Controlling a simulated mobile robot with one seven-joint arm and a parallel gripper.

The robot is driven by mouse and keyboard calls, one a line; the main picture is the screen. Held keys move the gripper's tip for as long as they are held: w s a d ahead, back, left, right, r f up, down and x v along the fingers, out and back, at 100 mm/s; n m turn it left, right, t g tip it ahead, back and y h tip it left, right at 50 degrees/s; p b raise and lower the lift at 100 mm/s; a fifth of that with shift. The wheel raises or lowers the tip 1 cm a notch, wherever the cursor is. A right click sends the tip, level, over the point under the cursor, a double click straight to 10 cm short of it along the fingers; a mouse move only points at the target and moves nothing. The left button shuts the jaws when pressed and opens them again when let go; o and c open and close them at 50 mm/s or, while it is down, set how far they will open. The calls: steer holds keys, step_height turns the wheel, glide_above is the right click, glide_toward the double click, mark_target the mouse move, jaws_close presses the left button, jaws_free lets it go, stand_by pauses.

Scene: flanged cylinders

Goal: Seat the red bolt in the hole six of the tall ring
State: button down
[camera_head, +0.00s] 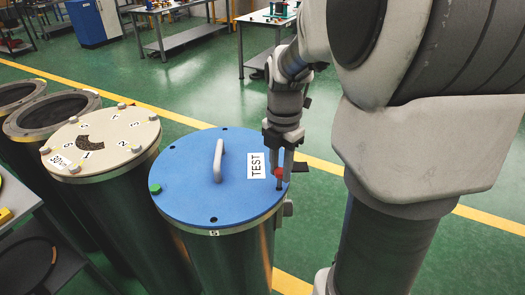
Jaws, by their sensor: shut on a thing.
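My gripper (283,168) points down at the right edge of a blue round lid (185,165) on a tall dark green cylinder (235,262). It is shut on the red bolt (278,173), whose red head shows between the fingers and whose dark shank points down near the rim. I cannot tell whether the shank tip is in a hole or above it. A green bolt (155,189) sits at the lid's left edge. Open holes show at the lid's front (214,220) and back. The front rim carries a "5" label; no six is readable on this cylinder.
A grey handle (218,160) stands up from the lid beside a white TEST label (257,165). A cream-lidded cylinder (120,140) with numbered marks and two open dark cylinders stand at the left. A shelf (45,260) is at the lower left. Workbenches stand far behind.

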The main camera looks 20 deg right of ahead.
mark_target(279, 187)
steer(key=shift+f+b, duration=1.4)
steer(key=shift+f, duration=0.55)
steer(key=shift+s+f, duration=0.1)
steer(key=shift+f, duration=0.05)
steer(key=shift+r, duration=0.35)
stand_by(0.9)
steer(key=shift+f, duration=0.35)
stand_by(1.4)
steer(key=shift+r+p, duration=0.4)
steer(key=shift+p, duration=0.1)
steer(key=shift+r+p, duration=2.75)
steer(key=shift+r, duration=0.75)
